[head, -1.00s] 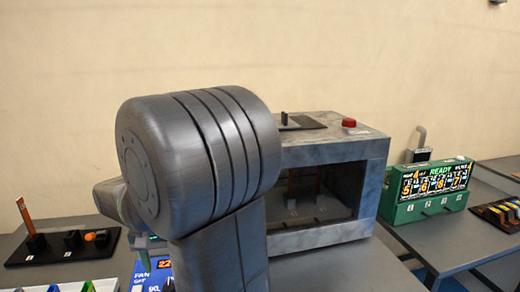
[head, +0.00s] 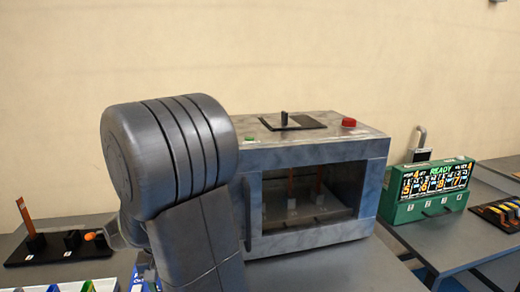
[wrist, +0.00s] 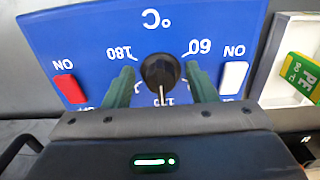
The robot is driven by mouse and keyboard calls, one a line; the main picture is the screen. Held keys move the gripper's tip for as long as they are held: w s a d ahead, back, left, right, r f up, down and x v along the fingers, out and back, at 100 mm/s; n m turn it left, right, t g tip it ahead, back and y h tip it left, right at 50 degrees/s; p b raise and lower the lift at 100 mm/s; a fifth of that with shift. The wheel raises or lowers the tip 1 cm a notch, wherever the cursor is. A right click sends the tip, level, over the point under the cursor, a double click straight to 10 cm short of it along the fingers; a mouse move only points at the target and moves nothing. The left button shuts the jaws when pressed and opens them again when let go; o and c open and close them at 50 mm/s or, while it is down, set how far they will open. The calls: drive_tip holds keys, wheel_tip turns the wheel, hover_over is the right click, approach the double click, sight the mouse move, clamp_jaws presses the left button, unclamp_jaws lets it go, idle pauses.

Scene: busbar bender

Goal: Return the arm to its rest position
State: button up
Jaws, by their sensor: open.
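My arm (head: 175,170) stands large in the left half of the head view, in front of the grey machine. My gripper (wrist: 160,71) shows in the wrist view with its two green fingers apart. They are on either side of a black knob (wrist: 160,72) on a blue panel (wrist: 85,35). I cannot tell whether the fingers touch the knob. The panel's dial markings appear upside down. A red switch (wrist: 68,88) and a white switch (wrist: 234,78) flank the knob. The gripper and most of the panel are hidden in the head view.
A grey box machine (head: 375,190) with a red button (head: 349,122) stands close behind my arm. A green unit (head: 432,208) reading READY is at the right. A black stand (head: 35,253) is at left. A green-and-yellow PE block (wrist: 302,75) lies in a white tray beside the panel.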

drive_tip(key=n, duration=0.5)
drive_tip(key=shift+w+d+r, duration=0.1)
drive_tip(key=shift+r, duration=0.05)
drive_tip(key=n+b, duration=0.1)
drive_tip(key=n, duration=0.4)
drive_tip(key=shift+w+n, duration=0.1)
drive_tip(key=shift+n, duration=0.2)
drive_tip(key=n, duration=0.5)
drive_tip(key=shift+w+d+b, duration=0.1)
drive_tip(key=shift+w+b, duration=0.05)
drive_tip(key=shift+b, duration=0.15)
drive_tip(key=shift+w+n+b, duration=0.1)
drive_tip(key=shift+n+b, duration=0.2)
drive_tip(key=shift+n, duration=2.1)
drive_tip(key=shift+r, duration=0.1)
